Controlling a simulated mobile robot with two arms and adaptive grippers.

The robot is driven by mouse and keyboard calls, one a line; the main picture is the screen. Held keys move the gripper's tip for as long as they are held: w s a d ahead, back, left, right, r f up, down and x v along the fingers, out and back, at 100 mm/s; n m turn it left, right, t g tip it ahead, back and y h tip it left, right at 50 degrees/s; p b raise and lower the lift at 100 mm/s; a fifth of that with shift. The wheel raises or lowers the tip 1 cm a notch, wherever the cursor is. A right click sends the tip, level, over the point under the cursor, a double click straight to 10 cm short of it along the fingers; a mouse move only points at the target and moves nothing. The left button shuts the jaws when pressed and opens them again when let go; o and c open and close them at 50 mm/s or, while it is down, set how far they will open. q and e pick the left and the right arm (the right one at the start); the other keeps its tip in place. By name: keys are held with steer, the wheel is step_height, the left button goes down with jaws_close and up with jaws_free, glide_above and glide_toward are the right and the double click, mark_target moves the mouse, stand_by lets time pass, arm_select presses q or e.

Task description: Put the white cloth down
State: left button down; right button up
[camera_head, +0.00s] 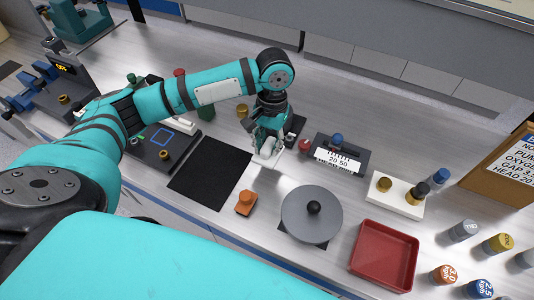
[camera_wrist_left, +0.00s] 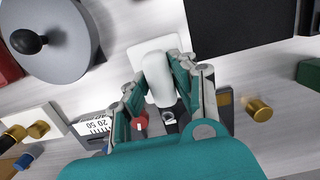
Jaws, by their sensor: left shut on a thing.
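The white cloth (camera_head: 266,152) is in my left gripper (camera_head: 267,143), at the middle of the bench. In the left wrist view the cloth (camera_wrist_left: 157,75) shows as a rounded white lump between the two fingers, with a flat white square part (camera_wrist_left: 143,52) beyond it. My left gripper (camera_wrist_left: 160,88) is shut on the lump. The flat part is at or close above the bench surface; I cannot tell whether it touches. My right gripper is not in view.
A black mat (camera_head: 211,172) lies left of the gripper. An orange block (camera_head: 246,203), a grey disc with a black knob (camera_head: 312,214) and a red tray (camera_head: 384,255) are nearer the front.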

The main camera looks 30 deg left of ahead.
mark_target(268, 153)
arm_select(q)
steer(key=shift+f, duration=1.7)
step_height(268, 153, down, 3)
steer(key=shift+w+r+p, duration=0.1)
steer(key=shift+r+p, duration=0.1)
steer(key=shift+p, duration=0.2)
steer(key=shift+f, duration=0.1)
steer(key=c, duration=1.1)
jaws_free()
steer(key=shift+w+r, duration=0.1)
steer(key=shift+r, duration=0.3)
steer(key=r, duration=0.3)
steer(key=w+r+b, duration=0.1)
steer(key=r, duration=0.3)
steer(key=r+b, duration=0.1)
steer(key=r, duration=0.3)
steer(key=shift+w+r, duration=0.15)
steer(key=shift+r, duration=0.1)
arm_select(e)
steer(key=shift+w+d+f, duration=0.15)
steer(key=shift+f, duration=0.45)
